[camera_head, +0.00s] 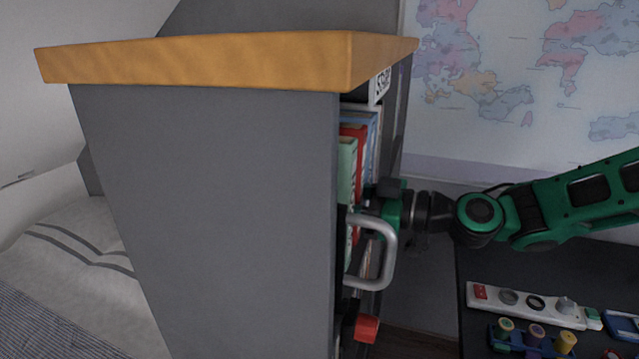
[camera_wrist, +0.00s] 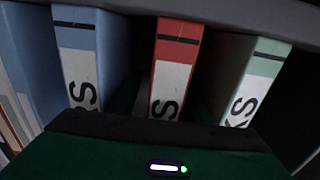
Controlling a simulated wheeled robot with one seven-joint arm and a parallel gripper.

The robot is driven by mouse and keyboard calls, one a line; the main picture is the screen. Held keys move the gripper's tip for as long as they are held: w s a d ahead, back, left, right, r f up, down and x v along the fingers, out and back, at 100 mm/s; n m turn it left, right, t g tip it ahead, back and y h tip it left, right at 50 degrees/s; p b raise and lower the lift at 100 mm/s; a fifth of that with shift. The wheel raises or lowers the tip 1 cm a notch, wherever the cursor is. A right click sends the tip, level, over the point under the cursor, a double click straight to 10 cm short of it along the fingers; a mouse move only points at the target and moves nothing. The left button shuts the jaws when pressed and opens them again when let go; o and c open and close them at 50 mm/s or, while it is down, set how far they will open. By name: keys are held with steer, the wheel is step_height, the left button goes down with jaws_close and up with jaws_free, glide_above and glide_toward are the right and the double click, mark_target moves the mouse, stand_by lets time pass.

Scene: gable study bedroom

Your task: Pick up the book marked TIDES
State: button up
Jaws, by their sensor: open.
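In the wrist view, a blue book (camera_wrist: 75,50), a red book (camera_wrist: 175,65) and a pale green book (camera_wrist: 262,75) stand upright with gaps between them. Their white spine labels are cut off by my gripper; the blue ends in "RS", the green in "KS", and the red shows only "S". The full word TIDES is not readable. In the head view, the green book (camera_head: 347,170), red book (camera_head: 356,140) and blue book (camera_head: 371,125) stand in the shelf. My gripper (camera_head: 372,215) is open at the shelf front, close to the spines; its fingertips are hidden.
The grey bookcase side (camera_head: 210,200) and its wooden top (camera_head: 200,60) block much of the shelf from view. A dark desk (camera_head: 475,265) at right holds a white strip-like device (camera_head: 530,300) and several pegs. A red object (camera_head: 366,328) shows low at the bookcase front.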

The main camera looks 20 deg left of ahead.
jaws_close()
steer(key=shift+r, duration=0.1)
